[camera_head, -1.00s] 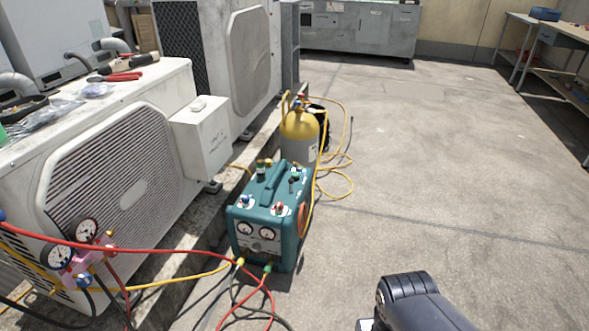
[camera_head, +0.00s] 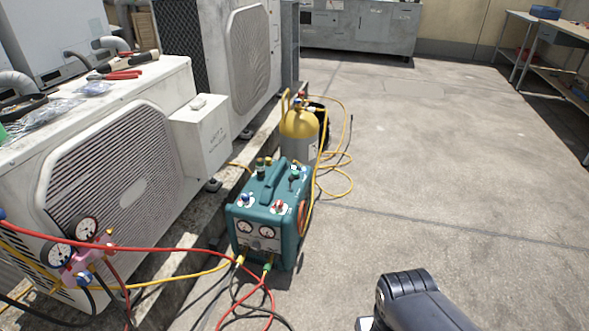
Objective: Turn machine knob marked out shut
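The teal recovery machine (camera_head: 275,222) stands on the concrete in the middle of the view, with a carry handle on top and two round gauges on its front. A blue knob (camera_head: 246,199) sits at the left of its top front edge and a red knob (camera_head: 280,206) at the right. The markings beside the knobs are too small to read, so I cannot tell which is marked out. A dark part of my arm shows at the bottom, right of the machine and apart from it. My gripper is not in view.
A yellow-topped cylinder (camera_head: 299,125) stands behind the machine, with yellow hose (camera_head: 337,192) looped beside it. Red and yellow hoses run from the gauge manifold (camera_head: 82,262) to the machine's front. White condenser units (camera_head: 115,170) line the left. Open floor (camera_head: 430,180) lies to the right.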

